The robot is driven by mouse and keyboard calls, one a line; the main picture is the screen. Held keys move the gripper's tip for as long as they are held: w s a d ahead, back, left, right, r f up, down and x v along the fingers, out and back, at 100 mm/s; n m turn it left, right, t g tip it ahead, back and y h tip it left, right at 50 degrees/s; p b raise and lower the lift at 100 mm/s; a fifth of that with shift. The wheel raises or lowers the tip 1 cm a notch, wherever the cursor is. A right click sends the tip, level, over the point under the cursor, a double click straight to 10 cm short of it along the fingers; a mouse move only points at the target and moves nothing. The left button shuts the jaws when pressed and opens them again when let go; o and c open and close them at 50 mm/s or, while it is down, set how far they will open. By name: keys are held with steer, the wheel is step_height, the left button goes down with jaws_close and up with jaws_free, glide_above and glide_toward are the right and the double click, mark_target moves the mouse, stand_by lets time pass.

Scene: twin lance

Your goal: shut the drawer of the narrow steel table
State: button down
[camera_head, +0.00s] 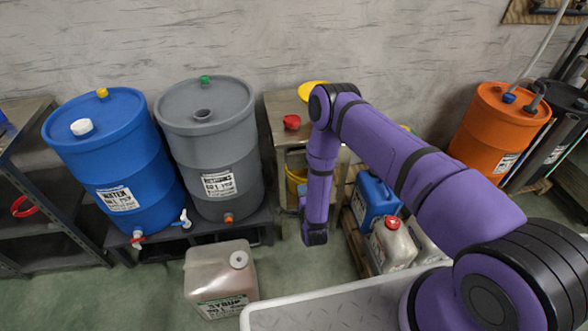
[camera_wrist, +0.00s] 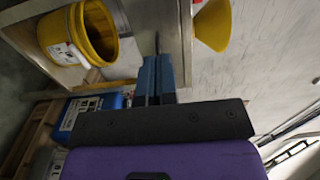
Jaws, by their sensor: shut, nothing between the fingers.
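The narrow steel table (camera_head: 278,122) stands just right of the grey barrel, partly behind my arm. In the wrist view it appears turned on its side, with a pale front panel (camera_wrist: 125,38) beside the table edge. My arm hides much of the front in the head view, so I cannot tell how far the drawer stands out. My gripper (camera_wrist: 157,62) shows in the wrist view as two blue fingers, shut and empty. Its tips are close to the table front by a thin dark upright strip; I cannot tell whether they touch. The fingers are hidden in the head view.
A red object (camera_head: 291,122) and a yellow funnel (camera_wrist: 212,26) sit on the table, with a yellow bucket (camera_wrist: 85,32) below. Jugs (camera_head: 376,200) on a pallet stand to the right. The grey barrel (camera_head: 212,140) and a syrup jug (camera_head: 220,282) are on the left.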

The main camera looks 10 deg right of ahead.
mark_target(293, 159)
steer(key=w, duration=1.4)
steer(key=w, duration=0.3)
steer(key=shift+w, duration=0.3)
steer(key=shift+w+r, duration=0.25)
steer(key=shift+w, duration=0.2)
